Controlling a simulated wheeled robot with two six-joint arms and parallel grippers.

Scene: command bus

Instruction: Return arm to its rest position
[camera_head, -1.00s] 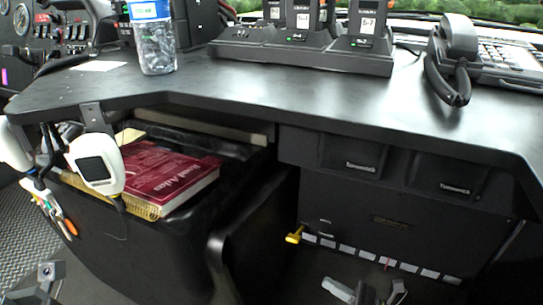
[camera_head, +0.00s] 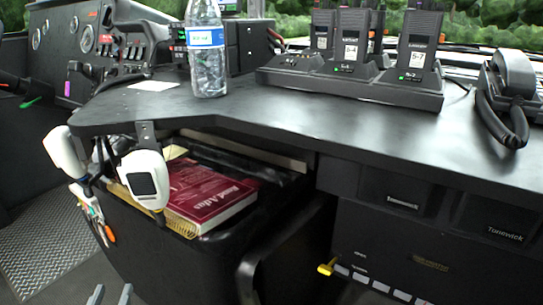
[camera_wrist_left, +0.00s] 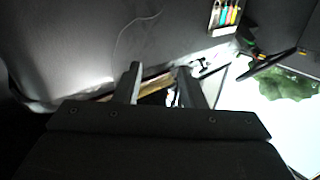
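My left gripper (camera_head: 110,294) shows at the bottom left edge of the head view, only its two pale fingertips, apart from each other. In the left wrist view its two dark fingers (camera_wrist_left: 157,85) stand apart, and I see nothing clearly held between them. My right gripper is not in view.
A black desk (camera_head: 270,118) carries a water bottle (camera_head: 208,65), radios in a charger (camera_head: 350,85) and a phone handset (camera_head: 503,105). Below are white hand microphones (camera_head: 146,180), a red road atlas (camera_head: 205,195) in a bin, and a yellow key-like piece (camera_head: 327,268).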

